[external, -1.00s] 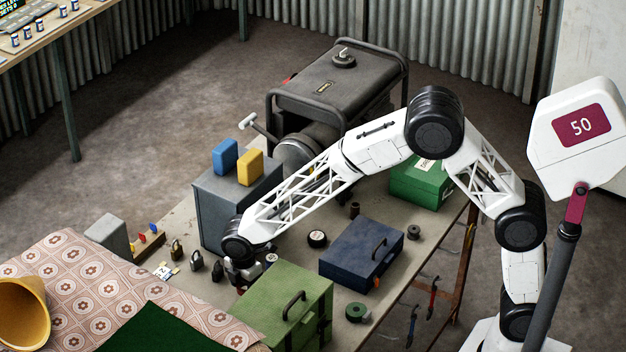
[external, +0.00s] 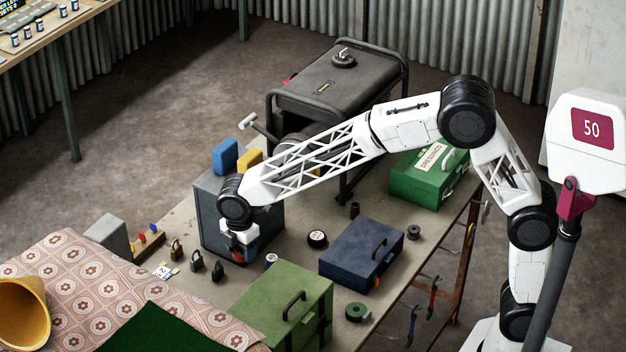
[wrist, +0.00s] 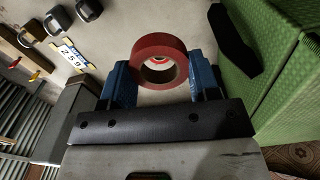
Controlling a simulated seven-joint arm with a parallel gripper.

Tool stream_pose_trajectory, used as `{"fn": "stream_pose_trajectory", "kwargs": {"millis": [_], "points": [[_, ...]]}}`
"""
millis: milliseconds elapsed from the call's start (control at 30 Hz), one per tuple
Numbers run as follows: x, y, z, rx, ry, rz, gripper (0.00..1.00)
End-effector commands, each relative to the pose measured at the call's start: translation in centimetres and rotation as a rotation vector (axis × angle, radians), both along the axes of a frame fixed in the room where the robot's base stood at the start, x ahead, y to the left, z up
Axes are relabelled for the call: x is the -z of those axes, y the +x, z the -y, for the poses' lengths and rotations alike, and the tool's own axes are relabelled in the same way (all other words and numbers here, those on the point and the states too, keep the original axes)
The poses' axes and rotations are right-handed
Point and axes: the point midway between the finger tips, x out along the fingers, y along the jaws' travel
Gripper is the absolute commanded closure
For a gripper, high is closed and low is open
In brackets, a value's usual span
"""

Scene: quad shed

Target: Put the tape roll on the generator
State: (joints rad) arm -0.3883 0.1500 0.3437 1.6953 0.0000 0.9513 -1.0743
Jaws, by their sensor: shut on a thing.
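The red tape roll (wrist: 150,50) is held between the two blue fingers of my gripper (wrist: 162,80) in the wrist view. My gripper (external: 238,252) is shut on it, pointing down just above the bench at the front of the grey metal box. In the external view the roll is too small and covered to make out clearly. The generator (external: 335,85) is a dark machine in a tubular frame with a cap on its flat top.
The grey box (external: 213,215) with blue (external: 225,154) and yellow blocks on top stands beside my gripper.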

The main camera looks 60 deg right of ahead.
Motion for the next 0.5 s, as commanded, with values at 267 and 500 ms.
{"fn": "stream_pose_trajectory", "kwargs": {"millis": [267,500], "points": [[-11.0,0.0,0.0,0.000,0.002,0.004,0.67],[-19.3,0.0,0.0,0.000,0.001,0.003,0.67]]}}
